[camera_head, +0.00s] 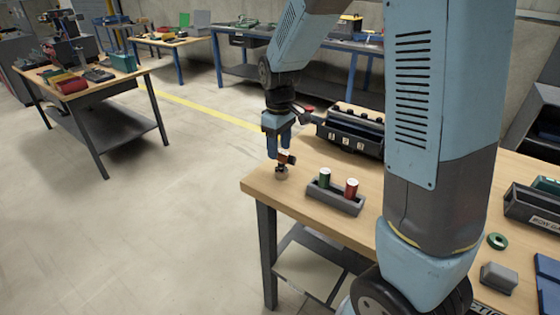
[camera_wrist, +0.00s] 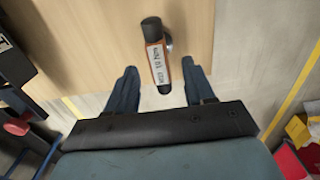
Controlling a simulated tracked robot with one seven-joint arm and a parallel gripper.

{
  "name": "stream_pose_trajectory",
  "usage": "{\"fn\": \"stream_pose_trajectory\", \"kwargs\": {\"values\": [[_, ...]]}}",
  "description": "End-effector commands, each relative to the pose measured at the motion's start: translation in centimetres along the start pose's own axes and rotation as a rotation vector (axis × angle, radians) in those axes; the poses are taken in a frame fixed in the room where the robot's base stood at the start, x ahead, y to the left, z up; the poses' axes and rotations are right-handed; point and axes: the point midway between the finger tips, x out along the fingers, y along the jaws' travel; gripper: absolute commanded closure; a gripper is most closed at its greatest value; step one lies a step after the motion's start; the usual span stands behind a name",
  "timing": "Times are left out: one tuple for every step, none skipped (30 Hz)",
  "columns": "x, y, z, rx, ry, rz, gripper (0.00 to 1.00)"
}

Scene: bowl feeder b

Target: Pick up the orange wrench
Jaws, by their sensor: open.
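The orange wrench (camera_wrist: 156,58) shows in the wrist view as a short orange piece with a black end and a white label. Its lower end lies between the two fingers of my gripper (camera_wrist: 162,88), with a gap on each side. In the head view the orange wrench (camera_head: 284,157) is small, near the left corner of the wooden table (camera_head: 312,158). My gripper (camera_head: 279,152) points down over it, open and empty. The fingers partly hide the wrench in the head view.
A grey holder (camera_head: 335,198) with a green and a red cylinder stands just right of the gripper. A black bin (camera_head: 350,137) with labels is behind it, with a red knob (camera_head: 309,109) at its left. The table's left edge is close to the wrench.

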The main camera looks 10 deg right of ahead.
Motion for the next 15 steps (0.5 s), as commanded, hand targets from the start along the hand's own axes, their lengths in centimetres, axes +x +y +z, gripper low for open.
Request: {"fn": "stream_pose_trajectory", "kwargs": {"values": [[0.3,0.0,0.0,0.0,-0.001,0.0,0.47],[0.4,0.0,0.0,0.0,-0.001,0.0,0.47],[0.5,0.0,0.0,0.0,-0.001,-0.001,0.47],[0.7,0.0,0.1,0.0,-0.001,-0.001,0.47],[0.9,0.0,0.1,0.0,-0.001,-0.001,0.47],[1.3,0.0,0.2,0.0,-0.001,-0.001,0.47],[1.6,0.0,0.3,0.0,-0.002,-0.001,0.47],[2.0,-0.1,0.4,0.0,-0.003,-0.002,0.47],[2.6,0.0,0.6,-0.001,-0.003,-0.002,0.47],[3.0,0.0,0.7,0.0,-0.003,-0.002,0.47],[3.4,0.0,0.8,0.0,-0.003,-0.002,0.47],[4.0,0.0,0.8,0.0,-0.003,-0.001,0.47],[4.3,0.0,0.8,0.0,-0.003,-0.001,0.47],[4.7,0.0,0.8,0.0,-0.003,-0.001,0.47],[5.0,0.0,0.8,0.0,-0.002,-0.001,0.47]]}}
